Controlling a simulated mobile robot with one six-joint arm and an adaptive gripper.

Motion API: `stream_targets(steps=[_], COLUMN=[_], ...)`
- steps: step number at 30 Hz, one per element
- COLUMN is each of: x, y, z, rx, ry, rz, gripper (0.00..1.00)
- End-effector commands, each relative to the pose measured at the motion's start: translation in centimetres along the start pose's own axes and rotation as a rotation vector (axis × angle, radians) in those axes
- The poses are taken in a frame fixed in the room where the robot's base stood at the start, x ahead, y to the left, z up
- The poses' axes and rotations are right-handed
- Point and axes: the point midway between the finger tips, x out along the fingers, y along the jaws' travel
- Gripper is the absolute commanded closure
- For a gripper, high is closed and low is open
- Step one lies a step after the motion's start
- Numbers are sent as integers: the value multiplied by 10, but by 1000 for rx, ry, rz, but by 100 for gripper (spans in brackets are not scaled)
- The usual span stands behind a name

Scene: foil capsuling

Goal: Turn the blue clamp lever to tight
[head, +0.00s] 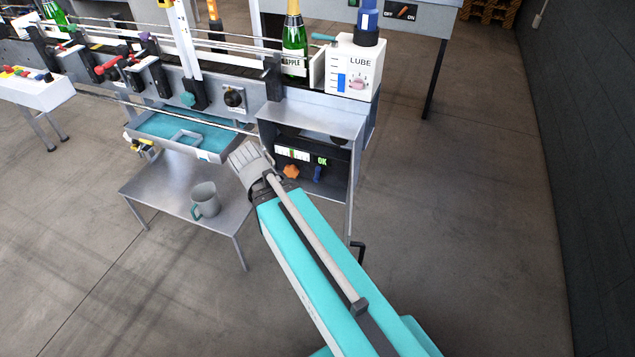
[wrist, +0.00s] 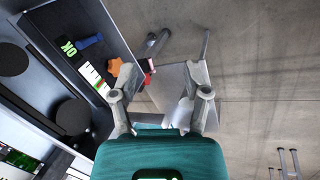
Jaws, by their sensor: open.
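The blue clamp lever (head: 318,172) is on the dark panel inside the open grey housing, to the right of an orange knob (head: 291,171) and under a green "OK" display (head: 322,160). In the head view it points roughly up and down. In the wrist view the lever (wrist: 90,41) is at the upper left, beside the "OK" display. My gripper (wrist: 162,75) is open with nothing visibly held, apart from the lever, which lies outside the fingers to the left. In the head view my arm's end is left of the housing and the fingertips cannot be made out.
A small metal table (head: 151,191) with a grey mug (head: 205,200) stands below the machine, left of my arm. The floor to the right is clear.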

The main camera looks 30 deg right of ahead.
Motion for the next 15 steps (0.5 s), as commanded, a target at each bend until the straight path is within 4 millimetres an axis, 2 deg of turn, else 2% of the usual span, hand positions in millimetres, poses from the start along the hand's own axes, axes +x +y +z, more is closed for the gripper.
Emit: stream_targets(steps=[1, 15], x=[18, 85], y=[0, 30], z=[-1, -9], rx=[-31, -345], ry=[0, -51], rz=[34, 352], gripper=[39, 39])
